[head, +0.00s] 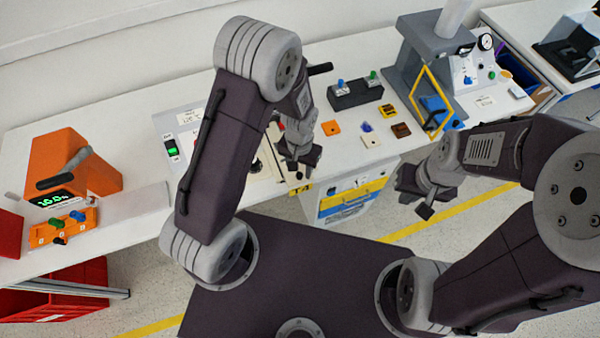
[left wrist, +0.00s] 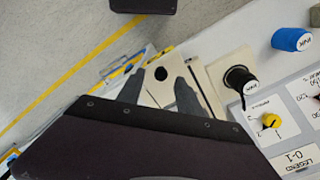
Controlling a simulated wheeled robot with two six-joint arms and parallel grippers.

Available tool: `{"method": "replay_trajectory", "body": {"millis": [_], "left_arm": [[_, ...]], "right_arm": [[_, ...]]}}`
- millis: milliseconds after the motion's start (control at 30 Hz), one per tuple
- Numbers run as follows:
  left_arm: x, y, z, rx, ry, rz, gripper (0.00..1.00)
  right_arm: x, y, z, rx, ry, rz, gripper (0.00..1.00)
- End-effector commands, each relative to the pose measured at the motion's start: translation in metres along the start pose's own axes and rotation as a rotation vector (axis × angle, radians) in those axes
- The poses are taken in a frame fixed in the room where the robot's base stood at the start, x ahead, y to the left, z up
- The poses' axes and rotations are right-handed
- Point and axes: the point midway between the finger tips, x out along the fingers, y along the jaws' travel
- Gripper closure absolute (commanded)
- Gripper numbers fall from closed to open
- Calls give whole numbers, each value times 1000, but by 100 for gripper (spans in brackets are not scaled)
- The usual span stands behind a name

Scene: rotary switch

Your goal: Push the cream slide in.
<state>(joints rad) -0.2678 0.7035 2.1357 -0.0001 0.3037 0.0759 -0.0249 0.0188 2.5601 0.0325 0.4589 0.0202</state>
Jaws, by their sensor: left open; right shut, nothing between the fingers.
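A cream piece (left wrist: 160,92) with a round black spot shows between the fingers in the left wrist view, at the panel's edge; I take it to be the cream slide. In the head view it is mostly hidden behind my left gripper (head: 299,171). That gripper is open and points down at the table's front edge. Its fingers (left wrist: 158,86) stand on either side of the cream piece in the picture; I cannot tell whether they touch it. My right gripper (head: 425,206) is shut and empty, off the table's front edge over the floor.
Beside it is a cream plate (left wrist: 226,72) with a black knob. A yellow knob (left wrist: 271,120) and a blue knob (left wrist: 291,39) are further right. An orange machine (head: 72,165) stands at the left, a grey press (head: 420,60) at the back right. Drawers (head: 350,200) are below the table.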

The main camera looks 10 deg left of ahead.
Motion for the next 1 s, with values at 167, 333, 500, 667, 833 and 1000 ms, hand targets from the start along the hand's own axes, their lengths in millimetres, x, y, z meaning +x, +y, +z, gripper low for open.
{"method": "replay_trajectory", "body": {"millis": [167,333,500,667,833,1000], "left_arm": [[28,0,0,-1,-2,0,57],[36,0,0,-1,1,0,57],[36,0,0,-1,2,0,57],[36,0,0,-1,2,0,99],[36,0,0,-1,2,0,100],[36,0,0,0,2,0,100]], "right_arm": [[-1,0,0,0,0,0,100],[-1,0,0,0,0,0,100],[-1,0,0,0,0,0,100],[-1,0,0,0,0,0,100],[-1,0,0,0,0,0,100],[-1,0,0,0,0,0,100]]}}
